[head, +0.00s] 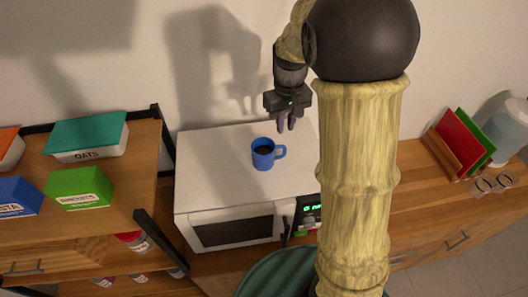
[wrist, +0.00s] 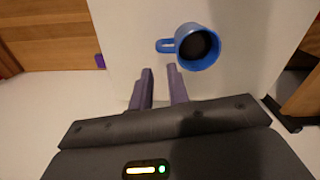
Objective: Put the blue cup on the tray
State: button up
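The blue cup (head: 264,153) stands upright on top of the white microwave (head: 215,170), its handle to the right in the head view. In the wrist view the blue cup (wrist: 199,46) is ahead of the fingers and a little right, with its handle to the left; its inside looks dark. My gripper (head: 286,125) is above the back right part of the microwave top, apart from the cup. In the wrist view my gripper (wrist: 161,78) shows two purple fingers with a gap between them and nothing held. No tray is clearly seen.
A wooden shelf (head: 70,219) at the left holds an oats box (head: 88,135), a green box (head: 80,188) and a blue box (head: 18,197). A rack with red and green boards (head: 459,142) and a clear pitcher (head: 505,130) stand on the right counter. My arm hides the middle counter.

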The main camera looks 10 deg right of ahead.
aim_at(285, 148)
notch_tip(285, 148, down, 4)
jog(key=shift+f+p, duration=0.2)
jog(key=shift+p, duration=0.25)
jog(key=shift+s+f+p, duration=0.1)
jog(key=shift+f+p, duration=0.15)
jog(key=shift+p, duration=0.1)
jog(key=shift+s+d+f+p, duration=0.1)
jog(key=shift+f+p, duration=0.4)
jog(key=shift+f, duration=0.7)
jog(key=shift+s+d+f+p, duration=0.1)
jog(key=shift+f+p, duration=0.4)
jog(key=shift+f, duration=0.65)
grip_shut()
